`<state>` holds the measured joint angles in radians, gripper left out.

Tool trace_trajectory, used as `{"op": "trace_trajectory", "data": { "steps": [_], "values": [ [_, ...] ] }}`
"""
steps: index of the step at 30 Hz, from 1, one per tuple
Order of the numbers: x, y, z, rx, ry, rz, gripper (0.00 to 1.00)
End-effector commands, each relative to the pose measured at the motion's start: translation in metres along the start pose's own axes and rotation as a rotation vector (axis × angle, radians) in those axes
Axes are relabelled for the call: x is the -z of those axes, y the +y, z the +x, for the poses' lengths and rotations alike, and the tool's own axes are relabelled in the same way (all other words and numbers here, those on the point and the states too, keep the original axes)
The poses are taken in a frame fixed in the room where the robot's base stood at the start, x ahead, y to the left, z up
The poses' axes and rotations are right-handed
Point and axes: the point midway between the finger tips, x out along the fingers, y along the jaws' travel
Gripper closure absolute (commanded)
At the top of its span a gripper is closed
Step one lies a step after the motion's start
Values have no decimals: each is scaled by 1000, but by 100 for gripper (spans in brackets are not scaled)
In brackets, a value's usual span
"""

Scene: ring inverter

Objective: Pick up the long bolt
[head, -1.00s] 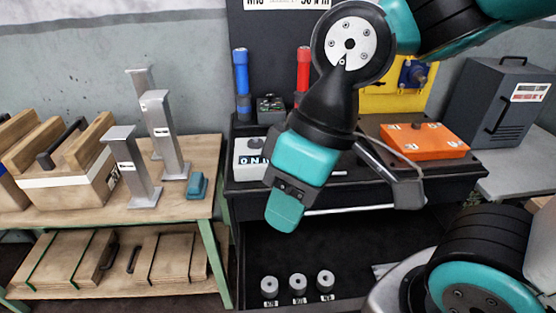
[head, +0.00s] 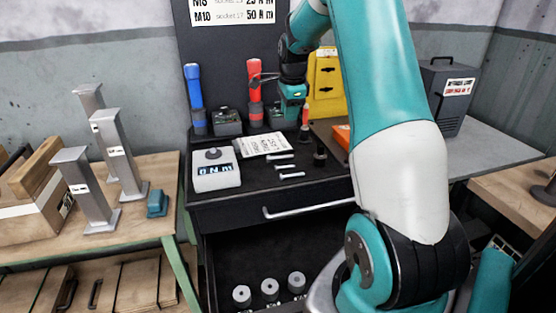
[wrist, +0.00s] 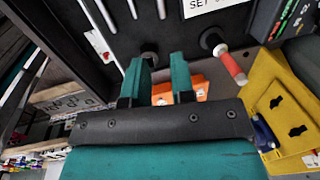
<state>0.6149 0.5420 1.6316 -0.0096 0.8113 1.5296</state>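Several silver bolts lie side by side on the black bench top in the head view, a far one (head: 280,157), a middle one (head: 285,166) and a near one (head: 291,175). I cannot tell for sure which is the long bolt. Bolts also show at the top left of the wrist view (wrist: 104,14), partly cut off by the frame. My gripper (wrist: 160,62) is open, its two teal fingers apart with nothing between them. In the head view my gripper (head: 291,98) is above the back of the bench, behind the bolts.
A red-handled tool (head: 305,118) stands near my gripper. A white device (head: 215,172) and a printed card (head: 262,145) lie left of the bolts. Blue (head: 194,88) and red (head: 254,80) upright tools stand behind. An orange box (head: 341,135) and yellow panel (head: 326,80) are at right.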

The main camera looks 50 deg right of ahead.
Motion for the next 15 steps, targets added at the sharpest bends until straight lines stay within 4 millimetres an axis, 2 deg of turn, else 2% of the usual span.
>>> {"op": "trace_trajectory", "data": {
  "steps": [9, 15],
  "values": [
    [-2, 1, 70, -6, -1, -2, 77],
    [-3, 1, 103, -3, -1, -4, 77]
  ]
}}
